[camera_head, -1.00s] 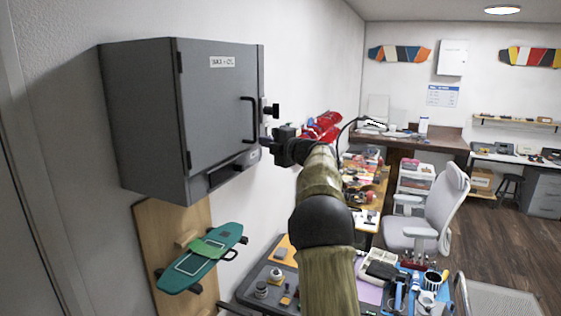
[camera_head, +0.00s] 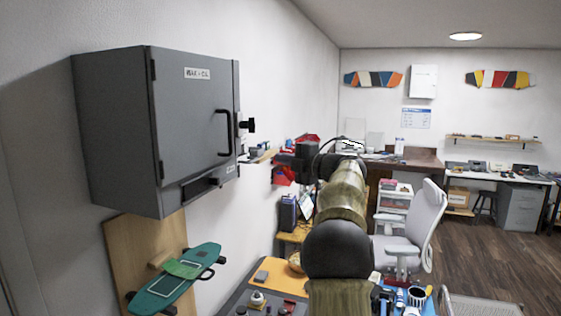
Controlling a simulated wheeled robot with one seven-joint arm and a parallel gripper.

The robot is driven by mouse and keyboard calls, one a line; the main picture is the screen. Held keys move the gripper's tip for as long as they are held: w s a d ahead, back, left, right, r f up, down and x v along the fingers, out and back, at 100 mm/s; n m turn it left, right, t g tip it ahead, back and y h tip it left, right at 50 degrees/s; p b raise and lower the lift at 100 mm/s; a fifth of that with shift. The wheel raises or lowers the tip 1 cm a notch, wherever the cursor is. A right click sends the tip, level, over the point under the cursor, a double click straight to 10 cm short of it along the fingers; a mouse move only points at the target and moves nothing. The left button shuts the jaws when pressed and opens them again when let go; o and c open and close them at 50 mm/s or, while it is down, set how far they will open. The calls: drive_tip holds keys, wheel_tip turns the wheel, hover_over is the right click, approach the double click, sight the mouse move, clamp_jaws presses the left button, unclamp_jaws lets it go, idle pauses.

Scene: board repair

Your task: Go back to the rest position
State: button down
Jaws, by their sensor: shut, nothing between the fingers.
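My arm reaches forward from the bottom middle of the head view. My gripper (camera_head: 282,163) is at its far end, dark with red parts, just right of the grey wall cabinet. It is shut with nothing held. The fingertips are small and partly hidden by the wrist. The grey cabinet (camera_head: 120,140) hangs on the left wall with its door closed. Its black handle (camera_head: 223,132) is on the door's right side, apart from my gripper.
A green skateboard (camera_head: 172,281) is mounted on a wooden panel below the cabinet. A workbench with small parts lies under my arm. A white office chair (camera_head: 425,225) stands to the right. Wooden floor (camera_head: 480,260) is open at right.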

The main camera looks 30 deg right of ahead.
drive_tip(key=shift+s+d, duration=0.1)
drive_tip(key=shift+s, duration=0.05)
drive_tip(key=s+a+f+m+g+h+b, duration=0.1)
drive_tip(key=s+a+f+m+g+h, duration=0.15)
drive_tip(key=a+f+m, duration=0.45)
drive_tip(key=s+a+f+m+g+h, duration=0.1)
drive_tip(key=s+a+f+m+h, duration=0.2)
drive_tip(key=f+m, duration=0.5)
drive_tip(key=s+a+f+m+g+h+b, duration=0.1)
drive_tip(key=s+a+f+m+g+h, duration=0.25)
drive_tip(key=f, duration=0.65)
drive_tip(key=s+a+f+m+g+y, duration=0.1)
drive_tip(key=s+a+f+g, duration=0.1)
drive_tip(key=s+a+f, duration=0.3)
drive_tip(key=s+a+f+m+g+y, duration=0.1)
drive_tip(key=s+a+f+g, duration=0.2)
drive_tip(key=s, duration=0.7)
drive_tip(key=s+a+f+m+g+y, duration=0.1)
drive_tip(key=s+a+f+g, duration=0.1)
drive_tip(key=s+a+f, duration=0.5)
drive_tip(key=shift+s+a+f, duration=0.4)
drive_tip(key=shift+s+f, duration=0.15)
drive_tip(key=shift+s, duration=0.1)
